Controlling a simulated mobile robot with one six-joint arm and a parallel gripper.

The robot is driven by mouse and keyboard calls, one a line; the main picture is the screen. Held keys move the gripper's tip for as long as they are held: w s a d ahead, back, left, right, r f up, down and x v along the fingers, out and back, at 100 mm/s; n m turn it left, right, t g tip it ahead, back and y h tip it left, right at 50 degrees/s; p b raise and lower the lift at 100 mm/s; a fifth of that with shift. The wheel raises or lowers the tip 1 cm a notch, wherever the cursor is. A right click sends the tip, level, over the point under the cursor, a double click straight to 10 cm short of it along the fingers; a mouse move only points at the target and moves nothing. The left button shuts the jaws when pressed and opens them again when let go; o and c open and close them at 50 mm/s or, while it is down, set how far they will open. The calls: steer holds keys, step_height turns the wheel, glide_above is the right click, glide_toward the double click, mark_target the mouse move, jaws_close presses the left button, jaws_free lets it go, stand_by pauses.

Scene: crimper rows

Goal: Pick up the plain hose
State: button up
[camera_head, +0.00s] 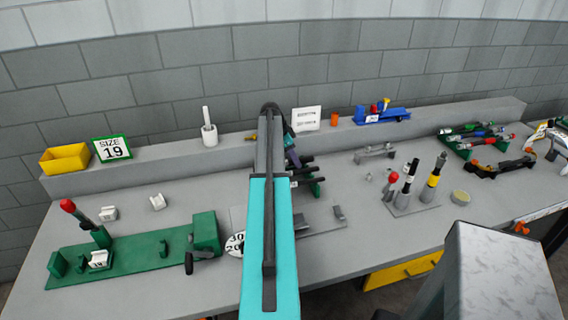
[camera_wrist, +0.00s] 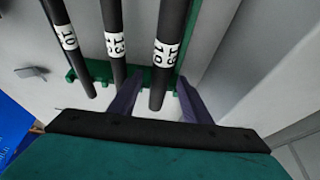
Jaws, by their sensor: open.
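Three black hoses lie side by side on a green rack (camera_wrist: 98,70) in the wrist view. The left hose (camera_wrist: 75,62) has a white label that seems to read 10. The middle hose (camera_wrist: 117,63) and the thicker right hose (camera_wrist: 162,82) have larger labels with two lines of marks, hard to read. I cannot tell which one is the plain hose. My gripper (camera_wrist: 158,98) is open, with one purple finger on each side of the right hose's end; I see no clear contact. In the head view, my arm partly hides the hoses (camera_head: 304,160) and my gripper (camera_head: 288,133).
A green fixture (camera_head: 135,255) with a red-knobbed lever stands at the left. Yellow bin (camera_head: 66,159) and SIZE 19 sign (camera_head: 112,148) are on the back ledge. Upright tools (camera_head: 410,188) stand right of the hoses. A blue object (camera_wrist: 15,125) is at the wrist view's left.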

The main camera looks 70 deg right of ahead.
stand_by(0.5)
jaws_close()
steer(key=shift+r, duration=0.15)
steer(key=shift+r+b, duration=0.9)
steer(key=shift+r, duration=0.6)
steer(key=w+a+r+b, duration=0.1)
steer(key=a+b, duration=0.3)
steer(key=a, duration=1.2)
steer(key=shift+w+r, duration=0.35)
steer(key=shift+w, duration=0.15)
